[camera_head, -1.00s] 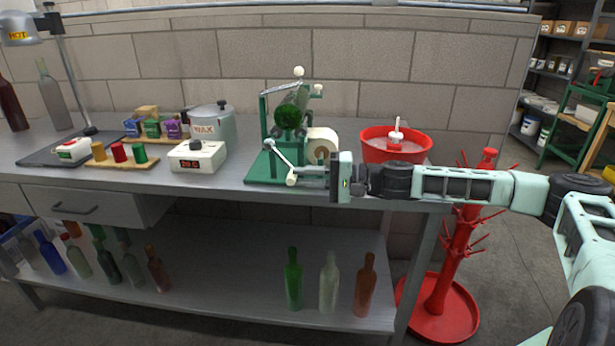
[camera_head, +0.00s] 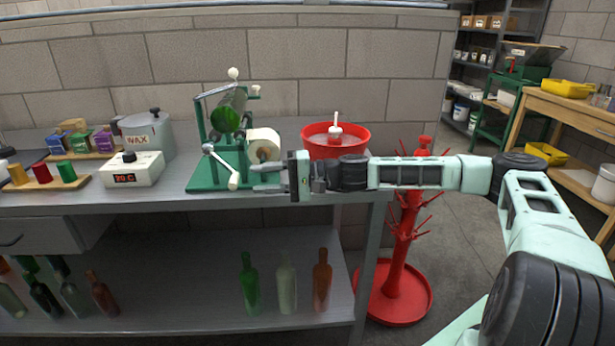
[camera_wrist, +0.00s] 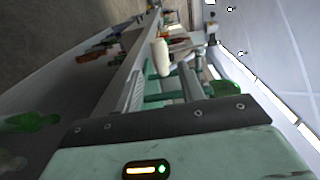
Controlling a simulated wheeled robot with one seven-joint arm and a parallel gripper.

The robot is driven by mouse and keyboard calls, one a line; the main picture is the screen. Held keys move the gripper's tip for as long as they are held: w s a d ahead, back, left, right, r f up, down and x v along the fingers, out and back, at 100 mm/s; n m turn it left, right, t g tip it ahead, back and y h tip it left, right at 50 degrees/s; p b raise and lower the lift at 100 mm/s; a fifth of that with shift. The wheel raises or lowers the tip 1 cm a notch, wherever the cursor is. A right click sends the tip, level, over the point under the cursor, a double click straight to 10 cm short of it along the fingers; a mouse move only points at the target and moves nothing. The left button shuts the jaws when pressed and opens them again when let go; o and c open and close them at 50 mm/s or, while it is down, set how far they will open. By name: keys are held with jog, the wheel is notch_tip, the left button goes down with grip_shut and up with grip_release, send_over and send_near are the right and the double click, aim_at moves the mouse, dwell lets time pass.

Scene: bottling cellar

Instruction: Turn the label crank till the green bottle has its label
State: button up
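The green bottle (camera_head: 226,118) lies on its side in the green labelling machine (camera_head: 220,178) on the bench, its round base towards me. I see no label on the part in view; most of its side is hidden. The crank (camera_head: 223,165) hangs down at the machine's front, with a white knob (camera_head: 233,182) at its lower end. My gripper (camera_head: 256,178) is just right of the knob, fingers apart and pointing left, empty and apart from it. The wrist view shows the pale knob (camera_wrist: 160,55) ahead and the green bottle (camera_wrist: 230,88) to the right.
A white label roll (camera_head: 264,146) sits at the machine's right side. A red tub (camera_head: 336,146) stands behind my arm, and a red bottle tree (camera_head: 401,245) stands on the floor at right. A white box with a display (camera_head: 138,170) and a wax pot (camera_head: 148,135) are to the left.

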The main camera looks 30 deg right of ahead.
jog(key=v, duration=1.4)
jog(key=shift+b, duration=0.4)
jog(key=shift+f, duration=0.1)
